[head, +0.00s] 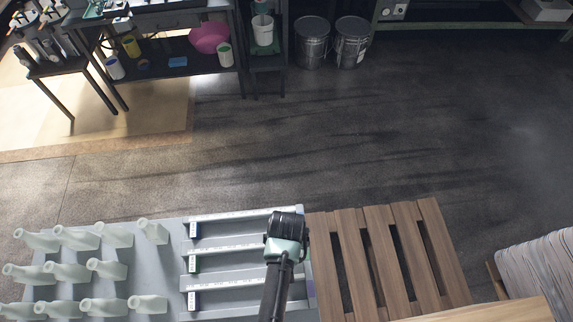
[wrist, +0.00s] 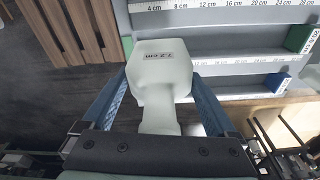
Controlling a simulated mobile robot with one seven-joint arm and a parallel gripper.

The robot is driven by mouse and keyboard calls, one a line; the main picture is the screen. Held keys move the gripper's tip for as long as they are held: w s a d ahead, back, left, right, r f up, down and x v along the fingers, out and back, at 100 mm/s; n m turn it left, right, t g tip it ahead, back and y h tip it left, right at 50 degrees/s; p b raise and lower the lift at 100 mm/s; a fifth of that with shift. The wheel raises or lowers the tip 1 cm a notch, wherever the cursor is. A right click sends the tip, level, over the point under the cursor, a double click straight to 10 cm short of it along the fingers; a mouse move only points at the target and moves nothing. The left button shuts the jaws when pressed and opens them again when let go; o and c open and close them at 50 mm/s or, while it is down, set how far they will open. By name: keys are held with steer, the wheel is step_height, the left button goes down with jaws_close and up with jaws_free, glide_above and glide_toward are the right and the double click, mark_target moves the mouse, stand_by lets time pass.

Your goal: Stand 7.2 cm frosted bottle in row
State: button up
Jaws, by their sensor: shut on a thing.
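The frosted bottle (wrist: 160,72) fills the middle of the wrist view. Its pale, squarish end faces the camera and reads 7.2 cm, with its narrower neck running toward my gripper's palm. My gripper (wrist: 162,84) is shut on the bottle, with a blue finger along each side. In the head view my arm reaches over the right end of the ruled rows; the fingers and held bottle cannot be made out there. The rows have white rulers (head: 243,215), also in the wrist view (wrist: 222,5), with blue (head: 194,230) and green (head: 194,263) end blocks. No bottles show in the visible rows.
Several other frosted bottles (head: 115,235) lean on the left of the grey board (head: 160,262). A slatted wooden pallet (head: 345,255) adjoins the board's right side. The floor between is clear.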

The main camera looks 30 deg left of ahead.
steer(key=shift+f+b, duration=2.35)
steer(key=shift+f, duration=0.4)
steer(key=shift+w+d, duration=0.2)
steer(key=shift+f, duration=0.15)
steer(key=o, duration=1.4)
steer(key=shift+s, duration=0.1)
steer(key=shift+r+p, duration=4)
steer(key=shift+p, duration=0.1)
